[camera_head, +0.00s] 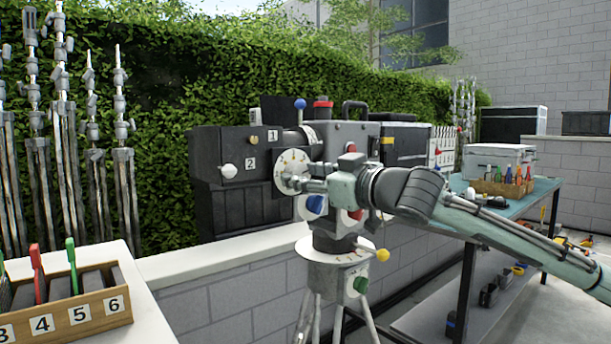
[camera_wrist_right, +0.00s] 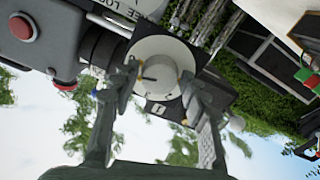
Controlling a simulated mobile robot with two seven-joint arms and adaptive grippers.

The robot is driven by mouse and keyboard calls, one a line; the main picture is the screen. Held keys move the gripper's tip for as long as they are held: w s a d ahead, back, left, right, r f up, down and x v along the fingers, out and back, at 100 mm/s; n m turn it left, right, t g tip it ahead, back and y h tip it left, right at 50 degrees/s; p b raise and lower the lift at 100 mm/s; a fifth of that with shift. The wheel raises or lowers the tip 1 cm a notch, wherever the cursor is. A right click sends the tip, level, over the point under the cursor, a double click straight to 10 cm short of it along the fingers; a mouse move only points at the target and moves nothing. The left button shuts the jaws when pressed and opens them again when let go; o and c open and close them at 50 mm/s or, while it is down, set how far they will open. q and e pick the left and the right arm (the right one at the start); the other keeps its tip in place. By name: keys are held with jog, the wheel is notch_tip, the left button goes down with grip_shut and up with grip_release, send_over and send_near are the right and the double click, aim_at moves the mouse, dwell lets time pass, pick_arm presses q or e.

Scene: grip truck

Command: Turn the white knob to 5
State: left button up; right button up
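The white knob (camera_head: 292,172) is a round white dial with small marks on the left face of the grey camera-like head. In the right wrist view the white knob (camera_wrist_right: 160,70) faces me, with a short dark line on its face and a label "1" beside it. My right gripper (camera_head: 308,185) is at the knob, partly hidden by its own wrist. In the wrist view the fingers of my right gripper (camera_wrist_right: 158,82) are apart, one on each side of the knob. I cannot tell whether they touch it. My left gripper is not in view.
A smaller white knob (camera_head: 228,169) is by label 2. A blue-topped lever (camera_head: 300,104), red knob (camera_head: 323,102) and yellow knob (camera_head: 382,255) stick out nearby. A tripod (camera_head: 325,275) carries the head. A wooden tool box (camera_head: 80,318) is at lower left, a table (camera_head: 535,195) at right.

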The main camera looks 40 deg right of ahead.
jog(key=c, duration=0.7)
jog(key=shift+n, duration=2.9)
jog(key=o, duration=1.1)
jog(key=shift+o, duration=0.2)
